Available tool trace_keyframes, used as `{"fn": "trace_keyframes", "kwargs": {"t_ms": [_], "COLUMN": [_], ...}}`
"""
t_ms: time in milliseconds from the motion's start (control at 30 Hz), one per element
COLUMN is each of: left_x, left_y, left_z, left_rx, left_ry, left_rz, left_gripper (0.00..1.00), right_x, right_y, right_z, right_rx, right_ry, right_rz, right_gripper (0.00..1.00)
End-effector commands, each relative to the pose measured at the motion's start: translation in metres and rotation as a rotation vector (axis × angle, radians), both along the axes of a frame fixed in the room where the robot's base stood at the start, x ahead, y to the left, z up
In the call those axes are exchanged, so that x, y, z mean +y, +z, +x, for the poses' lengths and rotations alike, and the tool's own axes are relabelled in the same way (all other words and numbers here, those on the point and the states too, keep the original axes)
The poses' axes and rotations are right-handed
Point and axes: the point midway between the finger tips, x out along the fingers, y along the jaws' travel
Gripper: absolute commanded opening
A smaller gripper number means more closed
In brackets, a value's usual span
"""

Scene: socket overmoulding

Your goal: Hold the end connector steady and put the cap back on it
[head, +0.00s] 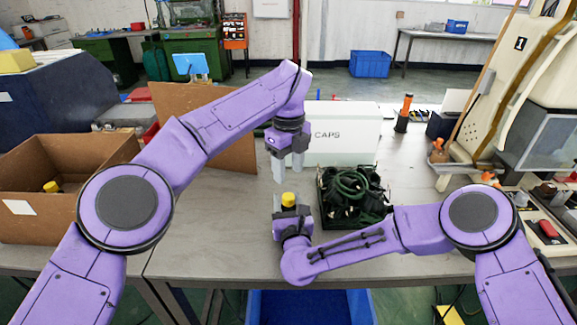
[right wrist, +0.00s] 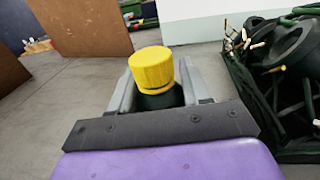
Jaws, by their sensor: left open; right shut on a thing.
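The yellow cap (right wrist: 153,68) sits upright on top of the dark end connector (right wrist: 158,100) in the right wrist view; how firmly it is seated I cannot tell. My right gripper (right wrist: 152,92) is shut on the connector, a grey finger on either side, with the cap above the fingers. In the head view the cap (head: 288,199) shows above my right gripper (head: 291,212); the connector is mostly hidden there. My left gripper (head: 287,173) is open and empty, pointing down just above the cap, apart from it.
A white box marked CAPS (head: 345,143) stands behind the grippers. A dark crate of green cables (head: 322,212) is just right of my right gripper. A cardboard box (head: 95,150) at left holds a small yellow-topped piece (head: 51,186). The table left of the grippers is clear.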

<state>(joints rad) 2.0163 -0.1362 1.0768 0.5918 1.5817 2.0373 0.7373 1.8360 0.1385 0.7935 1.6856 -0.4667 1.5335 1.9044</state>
Motion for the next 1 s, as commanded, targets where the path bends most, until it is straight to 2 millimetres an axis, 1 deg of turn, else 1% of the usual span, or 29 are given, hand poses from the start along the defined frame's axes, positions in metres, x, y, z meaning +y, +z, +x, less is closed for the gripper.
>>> {"fn": "trace_keyframes", "kwargs": {"t_ms": [267, 367, 467, 700, 800, 900, 1000], "left_x": [0.000, 0.000, 0.001, 0.000, 0.001, 0.000, 0.000], "left_y": [0.000, -0.003, -0.014, -0.055, -0.068, -0.076, -0.080], "left_z": [0.000, 0.000, 0.000, 0.000, 0.000, 0.000, 0.000], "left_rx": [0.000, 0.001, 0.004, 0.003, 0.002, 0.001, 0.000], "left_ry": [0.014, 0.014, 0.012, 0.011, 0.012, 0.012, 0.013], "left_rz": [0.000, 0.000, 0.001, 0.000, 0.001, 0.001, 0.000], "left_gripper": [0.52, 0.52, 0.52, 0.52, 0.52, 0.52, 0.52], "right_x": [0.000, 0.000, 0.000, 0.000, 0.000, 0.000, 0.000], "right_y": [0.000, 0.000, 0.000, 0.000, 0.000, 0.000, 0.000], "right_z": [0.000, 0.000, 0.000, 0.000, 0.000, 0.000, 0.000], "right_rx": [0.000, 0.000, 0.000, 0.000, 0.000, 0.000, 0.000], "right_ry": [0.000, 0.000, 0.000, 0.000, 0.000, 0.000, 0.000], "right_rz": [0.000, 0.000, 0.000, 0.000, 0.000, 0.000, 0.000], "right_gripper": [0.00, 0.00, 0.00, 0.00, 0.00, 0.00, 0.00]}}
